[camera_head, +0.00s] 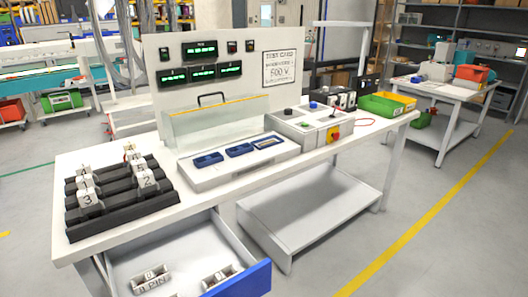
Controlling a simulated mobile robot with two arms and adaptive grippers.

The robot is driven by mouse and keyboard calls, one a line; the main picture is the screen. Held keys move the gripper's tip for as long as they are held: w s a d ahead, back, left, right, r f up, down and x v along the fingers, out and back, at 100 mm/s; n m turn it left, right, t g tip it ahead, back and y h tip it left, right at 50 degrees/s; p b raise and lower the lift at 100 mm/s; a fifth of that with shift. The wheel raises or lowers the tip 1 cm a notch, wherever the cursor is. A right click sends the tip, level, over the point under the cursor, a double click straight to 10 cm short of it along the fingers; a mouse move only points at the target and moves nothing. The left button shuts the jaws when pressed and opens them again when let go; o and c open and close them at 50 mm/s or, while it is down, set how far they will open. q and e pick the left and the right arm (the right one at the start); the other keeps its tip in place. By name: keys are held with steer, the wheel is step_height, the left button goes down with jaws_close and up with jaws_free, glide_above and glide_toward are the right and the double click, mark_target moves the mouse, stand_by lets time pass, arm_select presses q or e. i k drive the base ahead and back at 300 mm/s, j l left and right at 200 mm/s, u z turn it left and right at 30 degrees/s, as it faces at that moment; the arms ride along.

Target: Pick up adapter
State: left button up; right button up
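An open drawer (187,257) with a blue front juts out below the bench at the lower left. Two small pale adapter-like pieces lie in it: one adapter (152,278) with lettering that seems to read "PIN", and another adapter (219,276) to its right, close to the blue front. A black rack (120,205) on the bench holds several white numbered blocks, among them block "3" (88,199) and block "2" (147,179). Neither of my grippers is in view.
The white bench (350,141) carries a test panel (222,65) with green displays, a base with blue sockets (239,150), a control box (305,124) and a yellow-green bin (388,104). Open floor lies to the right, crossed by a yellow line (430,230).

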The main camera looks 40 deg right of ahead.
mark_target(210, 282)
steer(key=l+u, duration=0.2)
steer(key=l, duration=0.25)
steer(key=k+l+u, duration=0.15)
steer(key=l, duration=0.25)
steer(key=k+l+u, duration=0.2)
steer(key=l, duration=0.25)
steer(key=i, duration=0.1)
